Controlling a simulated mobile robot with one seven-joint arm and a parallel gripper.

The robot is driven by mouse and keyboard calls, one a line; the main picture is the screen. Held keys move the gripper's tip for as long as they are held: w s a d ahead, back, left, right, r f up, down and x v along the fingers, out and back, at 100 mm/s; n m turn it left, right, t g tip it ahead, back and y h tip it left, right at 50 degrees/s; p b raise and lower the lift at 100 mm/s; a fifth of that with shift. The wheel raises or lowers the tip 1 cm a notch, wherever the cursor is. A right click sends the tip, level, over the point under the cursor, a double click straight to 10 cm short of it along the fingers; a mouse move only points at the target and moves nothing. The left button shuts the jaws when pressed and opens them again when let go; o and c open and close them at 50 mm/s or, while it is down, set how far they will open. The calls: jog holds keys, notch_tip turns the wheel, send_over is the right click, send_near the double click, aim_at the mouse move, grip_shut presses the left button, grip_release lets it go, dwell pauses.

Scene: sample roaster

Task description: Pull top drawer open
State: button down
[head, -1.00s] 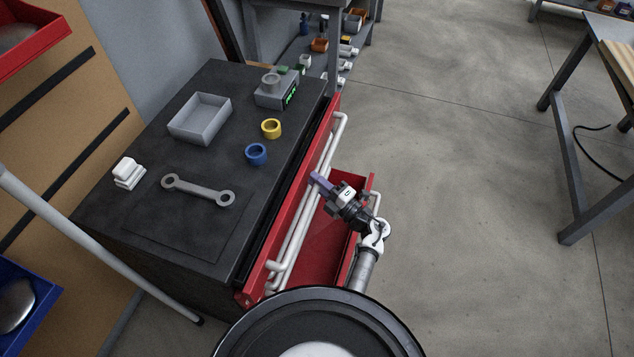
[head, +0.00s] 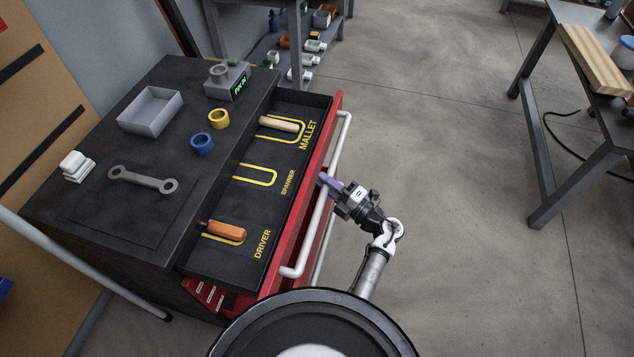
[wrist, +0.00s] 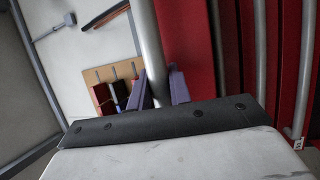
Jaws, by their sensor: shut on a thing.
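The top drawer (head: 232,197) of the red cabinet stands open in the head view. Its black liner has yellow outlines labelled MALLET, SPANNER and DRIVER. A mallet handle (head: 279,124) lies at the MALLET place and an orange-handled driver (head: 225,231) at the DRIVER place; the SPANNER outline is empty. My gripper (head: 327,181) is at the drawer's long white handle (head: 338,140), about midway along it. In the wrist view the handle bar (wrist: 150,45) runs between the two purple fingers (wrist: 156,90), which are shut on it.
On the black cabinet top lie a spanner (head: 143,179), a grey tray (head: 151,111), yellow (head: 219,118) and blue (head: 202,143) rings, a white stacked block (head: 76,166) and a grey device (head: 227,80). Floor to the right is clear up to a workbench (head: 584,130).

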jog(key=s+d+b, duration=0.1)
jog(key=s+d, duration=0.1)
jog(key=d, duration=0.5)
jog(key=shift+s+d+b, duration=0.25)
jog(key=shift+b, duration=0.1)
jog(key=c, duration=1.6)
grip_release()
jog(key=shift+o, duration=0.2)
jog(key=b+v, duration=0.3)
jog(key=v, duration=1)
jog(key=shift+s+d+b, duration=0.2)
jog(key=shift+d+b, duration=0.15)
jog(key=shift+b, duration=0.05)
jog(key=shift+f, duration=0.15)
